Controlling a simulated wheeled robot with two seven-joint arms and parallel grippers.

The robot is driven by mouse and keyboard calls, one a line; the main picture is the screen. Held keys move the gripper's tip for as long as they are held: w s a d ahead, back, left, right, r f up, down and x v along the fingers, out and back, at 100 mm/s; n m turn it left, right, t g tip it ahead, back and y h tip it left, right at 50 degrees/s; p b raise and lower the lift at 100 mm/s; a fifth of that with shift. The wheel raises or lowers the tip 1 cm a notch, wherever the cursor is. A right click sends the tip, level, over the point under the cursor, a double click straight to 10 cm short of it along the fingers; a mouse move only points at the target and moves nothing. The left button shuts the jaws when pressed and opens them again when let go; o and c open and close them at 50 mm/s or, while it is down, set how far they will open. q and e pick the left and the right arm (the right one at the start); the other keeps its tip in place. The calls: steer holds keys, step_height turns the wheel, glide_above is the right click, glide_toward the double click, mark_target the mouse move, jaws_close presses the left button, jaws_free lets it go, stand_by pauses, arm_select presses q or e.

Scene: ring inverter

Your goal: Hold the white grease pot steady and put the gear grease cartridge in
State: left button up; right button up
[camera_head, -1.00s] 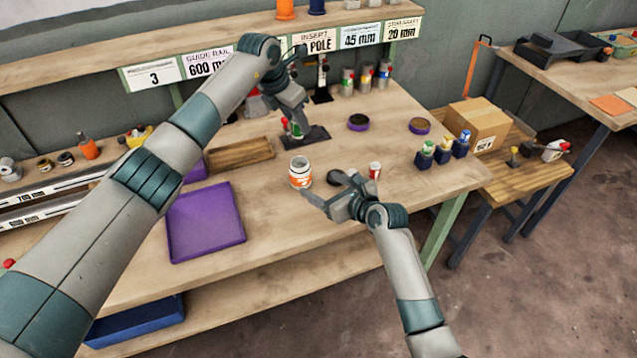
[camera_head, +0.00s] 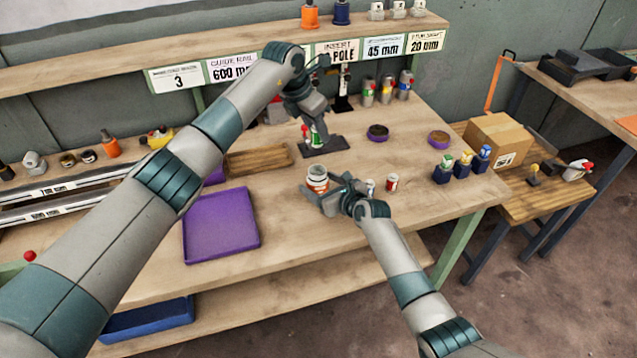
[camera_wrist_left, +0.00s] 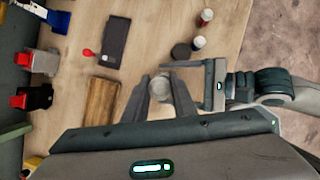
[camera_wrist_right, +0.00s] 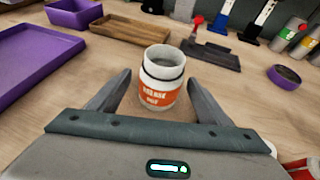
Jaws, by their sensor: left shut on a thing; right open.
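The white grease pot (camera_head: 317,180) with an orange label stands upright on the bench, its mouth open. In the right wrist view the pot (camera_wrist_right: 158,92) is between the spread fingers of my right gripper (camera_wrist_right: 160,95), which is open with gaps at both sides. My left gripper (camera_head: 315,122) is above and behind the pot, shut on a small green-and-white cartridge (camera_head: 317,139), probably the gear grease one; its label is unreadable. In the left wrist view a pale round shape (camera_wrist_left: 160,86) shows between the left fingers; I cannot tell whether it is cartridge or pot.
A purple tray (camera_head: 221,245) and a wooden tray (camera_head: 258,160) lie left of the pot. A small red-and-white can (camera_head: 392,183) stands right of my right gripper. A black plate (camera_wrist_right: 210,55) with a red knob is behind the pot.

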mark_target(318, 141)
steer(key=shift+x, duration=0.75)
steer(key=c, duration=1.2)
arm_select(q)
steer(key=shift+f+n+t+y, duration=0.3)
steer(key=shift+f+n+t, duration=0.2)
steer(key=shift+f+n, duration=1.1)
steer(key=shift+f+m, duration=0.25)
steer(key=shift+m, duration=0.05)
